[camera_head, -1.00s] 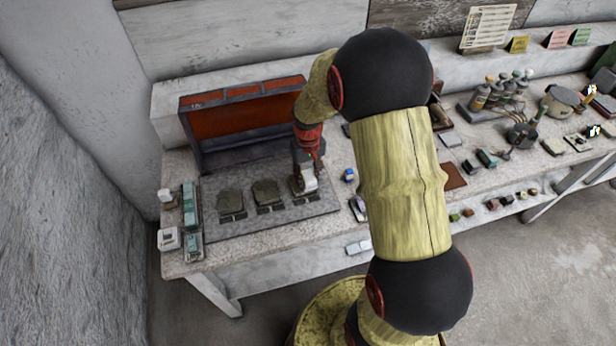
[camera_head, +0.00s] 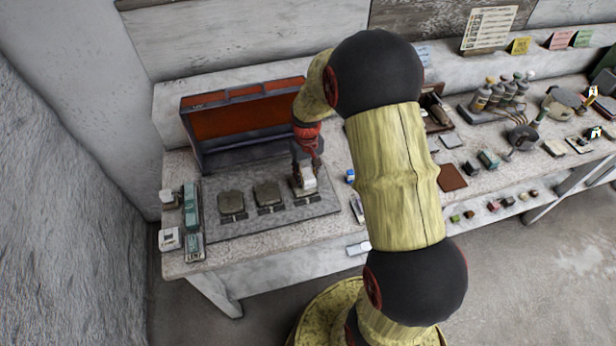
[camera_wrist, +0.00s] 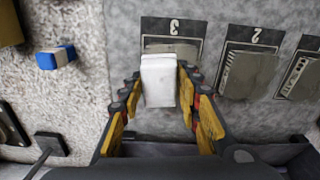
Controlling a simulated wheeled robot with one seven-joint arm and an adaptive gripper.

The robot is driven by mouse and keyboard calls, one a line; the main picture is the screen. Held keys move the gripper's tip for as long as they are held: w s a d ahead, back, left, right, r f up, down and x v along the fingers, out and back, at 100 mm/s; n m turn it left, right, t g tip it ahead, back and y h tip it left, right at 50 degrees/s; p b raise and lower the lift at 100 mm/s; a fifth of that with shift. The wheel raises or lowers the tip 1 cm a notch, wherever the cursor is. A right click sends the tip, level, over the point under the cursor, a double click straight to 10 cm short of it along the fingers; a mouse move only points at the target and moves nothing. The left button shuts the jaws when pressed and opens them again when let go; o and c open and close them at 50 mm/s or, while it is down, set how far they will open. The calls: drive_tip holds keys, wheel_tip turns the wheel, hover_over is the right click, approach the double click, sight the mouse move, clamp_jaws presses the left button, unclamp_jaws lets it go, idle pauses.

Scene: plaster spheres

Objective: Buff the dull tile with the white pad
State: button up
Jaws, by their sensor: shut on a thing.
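My gripper (camera_wrist: 158,78) is shut on the white pad (camera_wrist: 159,88), with a yellow-faced finger on each side of it. In the head view the pad (camera_head: 309,184) is at the rightmost of three grey tile places on a grey board (camera_head: 245,228). In the wrist view the pad covers most of the tile at the place marked 3 (camera_wrist: 174,27); whether it touches the tile is unclear. Two grey-brown tiles, the middle one (camera_head: 267,193) and the left one (camera_head: 231,202), lie uncovered. The middle one is beside the mark 2 in the wrist view (camera_wrist: 248,75).
An orange-faced upright panel (camera_head: 245,116) stands behind the board. A blue and white block (camera_wrist: 55,57) lies on the bench just off the board. Teal and white items (camera_head: 190,208) stand at the bench's left end. Bottles (camera_head: 500,94) and tools fill the right.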

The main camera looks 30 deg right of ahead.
sight(311, 190)
drive_tip(key=shift+s+a+f+p, duration=0.1)
drive_tip(key=shift+s+a+p, duration=0.1)
drive_tip(key=shift+s, duration=0.75)
drive_tip(key=shift+s+a+p, duration=0.15)
drive_tip(key=shift+s, duration=0.75)
drive_tip(key=shift+w+d, duration=0.2)
drive_tip(key=shift+w, duration=0.75)
drive_tip(key=shift+w+d, duration=0.15)
drive_tip(key=shift+w, duration=0.8)
drive_tip(key=shift+s, duration=0.2)
drive_tip(key=shift+s+a+p, duration=0.2)
drive_tip(key=shift+s+p, duration=0.05)
drive_tip(key=shift+s, duration=0.6)
drive_tip(key=shift+s+a+p, duration=0.15)
drive_tip(key=shift+s+p, duration=0.1)
drive_tip(key=shift+s, duration=0.55)
drive_tip(key=shift+w+d+r+p, duration=0.2)
drive_tip(key=shift+w+r+p, duration=0.3)
drive_tip(key=shift+w+r, duration=0.4)
drive_tip(key=shift+f, duration=0.1)
